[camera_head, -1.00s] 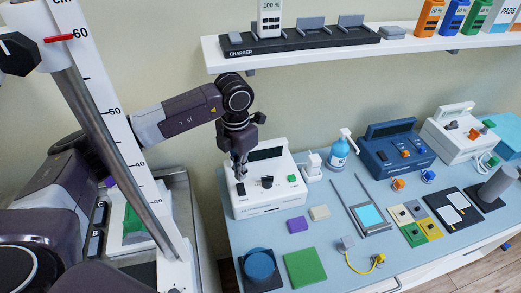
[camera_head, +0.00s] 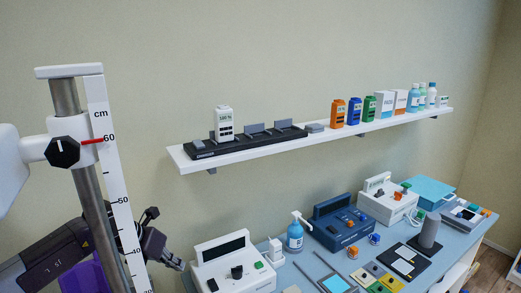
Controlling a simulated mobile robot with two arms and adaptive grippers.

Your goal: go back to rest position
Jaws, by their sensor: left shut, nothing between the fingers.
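My left gripper (camera_head: 177,264) is shut and empty. It hangs in the air behind the measuring column, at the left edge of the white device (camera_head: 232,262) in the picture. I cannot tell whether they touch, but the fingers look apart from the device. My left arm comes in from the lower left and is partly hidden by the column. My right gripper is not in view.
A measuring column (camera_head: 127,235) with a black knob stands close in front at left. A wall shelf (camera_head: 300,144) holds a charger (camera_head: 245,141) and bottles. The blue table (camera_head: 300,272) carries a blue device (camera_head: 340,222) and another white device (camera_head: 388,200). The wall above is clear.

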